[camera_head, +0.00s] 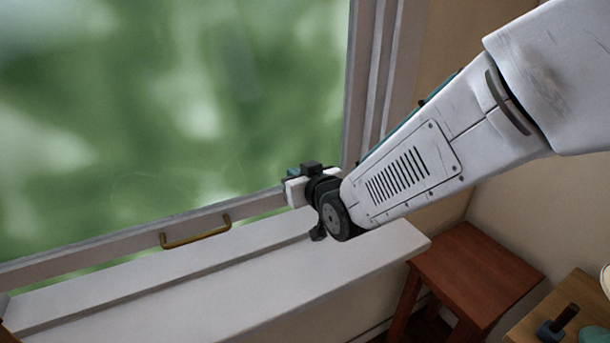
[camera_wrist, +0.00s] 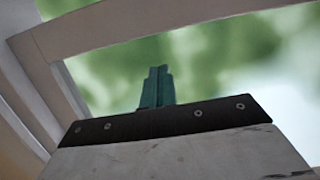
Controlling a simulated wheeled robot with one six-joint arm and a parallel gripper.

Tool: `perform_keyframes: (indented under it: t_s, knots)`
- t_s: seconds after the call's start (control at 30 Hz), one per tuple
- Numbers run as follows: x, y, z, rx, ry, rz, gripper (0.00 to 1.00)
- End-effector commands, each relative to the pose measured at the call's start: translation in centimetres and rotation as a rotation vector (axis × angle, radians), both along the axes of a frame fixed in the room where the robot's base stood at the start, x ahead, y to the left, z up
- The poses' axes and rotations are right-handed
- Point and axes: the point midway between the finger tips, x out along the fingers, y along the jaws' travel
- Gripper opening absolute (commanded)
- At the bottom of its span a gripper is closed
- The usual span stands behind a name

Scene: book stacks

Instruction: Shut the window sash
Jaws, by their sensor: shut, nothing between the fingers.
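The window sash has a pale bottom rail (camera_head: 100,240) and a large pane with blurred green behind it, in the head view. A brass handle (camera_head: 195,232) is fixed on the rail. A thin green strip shows between the rail and the sill (camera_head: 190,285), so the sash stands slightly raised. My gripper is at the rail's right end, right of the handle, its tips largely hidden by the wrist in the head view. In the wrist view my gripper (camera_wrist: 155,88) shows teal fingers together and empty, in front of the green pane. Contact with the sash cannot be told.
The window's right jamb (camera_head: 378,75) rises close behind my wrist. A reddish wooden stool (camera_head: 475,268) stands right of the sill. A wooden table (camera_head: 550,310) at the lower right bears a dark-handled tool (camera_head: 558,324). The sill top left of my wrist is clear.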

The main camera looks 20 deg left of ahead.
Motion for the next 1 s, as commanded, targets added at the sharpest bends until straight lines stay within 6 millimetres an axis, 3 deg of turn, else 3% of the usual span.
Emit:
perform_keyframes:
  t_s: [0.2, 0.67, 0.77, 1.0]
  knots:
    - [0.0, 0.0, -2.4, -0.002, 0.001, 0.0, 0.0]
    - [-0.1, -0.1, -3.1, -0.002, 0.001, 0.0, 0.0]
    - [0.0, -0.1, -4.6, -0.004, 0.003, 0.0, 0.0]
    - [-0.1, -0.1, -10.3, -0.008, 0.006, 0.0, 0.0]
